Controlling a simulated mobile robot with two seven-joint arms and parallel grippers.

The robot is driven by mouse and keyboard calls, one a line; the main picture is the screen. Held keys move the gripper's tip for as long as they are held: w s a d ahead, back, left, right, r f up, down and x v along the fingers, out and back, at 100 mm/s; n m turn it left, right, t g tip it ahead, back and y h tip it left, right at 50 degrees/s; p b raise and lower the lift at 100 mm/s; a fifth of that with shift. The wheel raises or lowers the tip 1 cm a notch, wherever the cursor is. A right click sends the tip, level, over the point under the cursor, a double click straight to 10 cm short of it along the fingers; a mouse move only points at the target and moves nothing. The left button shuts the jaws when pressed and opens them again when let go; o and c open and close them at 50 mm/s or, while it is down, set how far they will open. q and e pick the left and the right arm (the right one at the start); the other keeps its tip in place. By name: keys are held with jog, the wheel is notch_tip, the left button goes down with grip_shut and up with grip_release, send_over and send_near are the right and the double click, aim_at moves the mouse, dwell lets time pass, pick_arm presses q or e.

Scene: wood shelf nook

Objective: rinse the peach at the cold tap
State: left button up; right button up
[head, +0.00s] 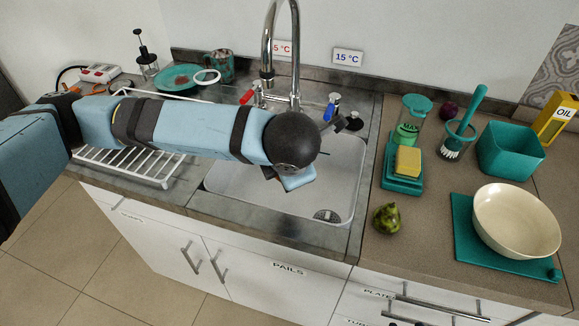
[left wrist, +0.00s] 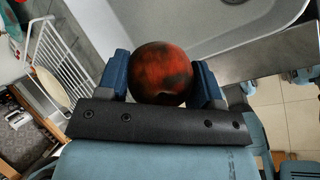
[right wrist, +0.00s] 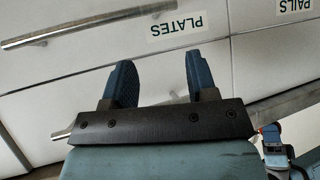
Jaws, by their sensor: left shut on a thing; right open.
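The peach (left wrist: 163,75), dark red with blackish patches, sits between the blue fingers of my left gripper (left wrist: 161,66). My left arm reaches over the sink (head: 330,185) in the head view; its wrist hides the peach there. The faucet (head: 266,72) rises behind the arm, and no water shows at its spout. A blue-handled tap (head: 330,109) stands right of it, below a blue "15 °C" sign (head: 347,57). A red-handled tap (head: 247,97) stands left, near a partly hidden red sign (head: 283,48). My right gripper (right wrist: 162,72) is open and empty before the drawers.
A white dish rack (head: 135,165) lies left of the sink. On the right counter are a green pear-like fruit (head: 386,219), a yellow sponge (head: 407,160), a teal bin (head: 510,149) and a cream bowl (head: 515,220). A drawer labelled "PLATES" (right wrist: 178,25) faces my right gripper.

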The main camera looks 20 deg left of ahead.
pick_arm(q)
jog(key=w+a+f+b, duration=0.1)
jog(key=w+a+f, duration=0.1)
jog(key=w+a, duration=0.5)
jog(key=w, duration=0.2)
jog(key=shift+w+a+f, duration=0.25)
jog(key=shift+w, duration=0.15)
pick_arm(e)
jog(key=shift+w+a+f, duration=0.1)
jog(key=shift+f, duration=0.05)
